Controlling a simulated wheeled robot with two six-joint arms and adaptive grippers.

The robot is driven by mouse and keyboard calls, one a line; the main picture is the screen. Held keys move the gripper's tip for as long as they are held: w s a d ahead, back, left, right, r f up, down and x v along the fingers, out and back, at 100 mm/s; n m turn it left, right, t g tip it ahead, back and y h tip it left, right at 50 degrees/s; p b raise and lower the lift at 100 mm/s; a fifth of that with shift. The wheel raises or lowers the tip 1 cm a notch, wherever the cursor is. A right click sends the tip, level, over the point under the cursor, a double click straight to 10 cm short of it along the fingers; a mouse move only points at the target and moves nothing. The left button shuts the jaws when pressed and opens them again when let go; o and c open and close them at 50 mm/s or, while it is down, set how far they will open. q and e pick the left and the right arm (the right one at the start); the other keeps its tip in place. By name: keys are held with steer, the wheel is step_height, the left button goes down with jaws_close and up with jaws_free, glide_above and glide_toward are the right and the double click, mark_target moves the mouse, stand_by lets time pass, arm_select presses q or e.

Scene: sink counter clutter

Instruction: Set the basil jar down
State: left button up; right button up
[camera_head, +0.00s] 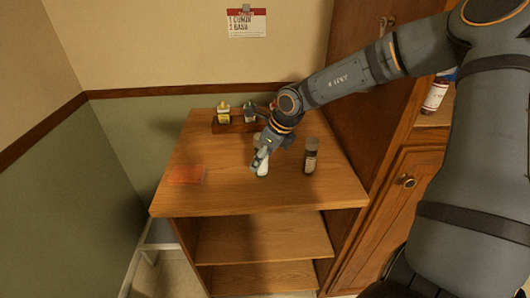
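My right gripper (264,150) reaches down over the middle of the wooden cabinet top (232,188), its arm coming in from the right. It appears shut around a small pale jar with a greenish base (262,172), which I take to be the basil jar. The jar's upper part is hidden by the fingers and its label cannot be read. It is at or just above the wood; I cannot tell if it touches. My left gripper is not in view.
Another spice jar (311,157) with brownish contents stands close to the right. A reddish flat pad (186,174) lies at the left. A wooden rack (228,125) with several small bottles is at the back. A note (246,23) hangs on the wall. The front of the top is clear.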

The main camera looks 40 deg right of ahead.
steer(key=p+v, duration=0.8)
steer(key=v, duration=0.4)
stand_by(0.4)
